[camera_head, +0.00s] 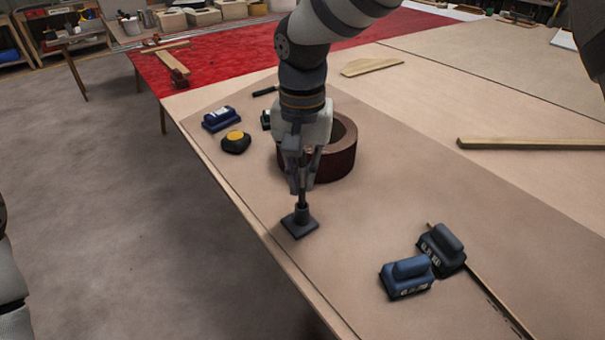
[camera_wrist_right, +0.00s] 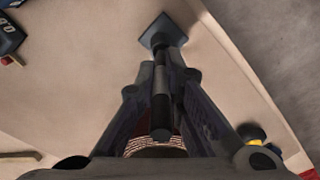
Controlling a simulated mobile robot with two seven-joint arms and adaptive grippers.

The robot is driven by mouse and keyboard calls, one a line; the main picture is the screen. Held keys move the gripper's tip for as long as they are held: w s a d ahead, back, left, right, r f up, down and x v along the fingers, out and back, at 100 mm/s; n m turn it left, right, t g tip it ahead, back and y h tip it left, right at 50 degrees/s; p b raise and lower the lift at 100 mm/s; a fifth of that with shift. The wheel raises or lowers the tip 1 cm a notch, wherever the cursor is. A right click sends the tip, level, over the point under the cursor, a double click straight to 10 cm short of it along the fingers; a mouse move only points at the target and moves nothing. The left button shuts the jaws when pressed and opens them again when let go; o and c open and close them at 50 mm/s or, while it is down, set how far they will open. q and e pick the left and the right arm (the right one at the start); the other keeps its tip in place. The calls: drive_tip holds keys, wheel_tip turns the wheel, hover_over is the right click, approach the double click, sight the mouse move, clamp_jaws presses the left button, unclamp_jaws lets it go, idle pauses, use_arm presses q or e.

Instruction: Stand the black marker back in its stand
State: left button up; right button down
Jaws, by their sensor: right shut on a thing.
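The stand (camera_head: 298,225) is a dark square base with a short upright socket, on the table near its left edge. My right gripper (camera_head: 302,188) is directly above it, pointing down, shut on the black marker (camera_wrist_right: 161,112). The marker is roughly upright, and its lower end is at the socket of the stand, which also shows in the wrist view (camera_wrist_right: 163,31). I cannot tell how deep the tip sits in the socket. My fingers hide part of the marker. My left gripper is out of view.
A dark red-brown ring (camera_head: 340,165) stands right behind my right gripper. A yellow-and-black tape measure (camera_head: 236,142) and a blue block (camera_head: 221,118) lie to the left. Two blocks, blue (camera_head: 407,279) and dark grey (camera_head: 443,250), are at right, beside a thin wooden strip (camera_head: 494,296).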

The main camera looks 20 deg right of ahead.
drive_tip(key=shift+f, duration=1)
idle(2.1)
drive_tip(key=c, duration=1.6)
unclamp_jaws()
drive_tip(key=shift+c, duration=0.2)
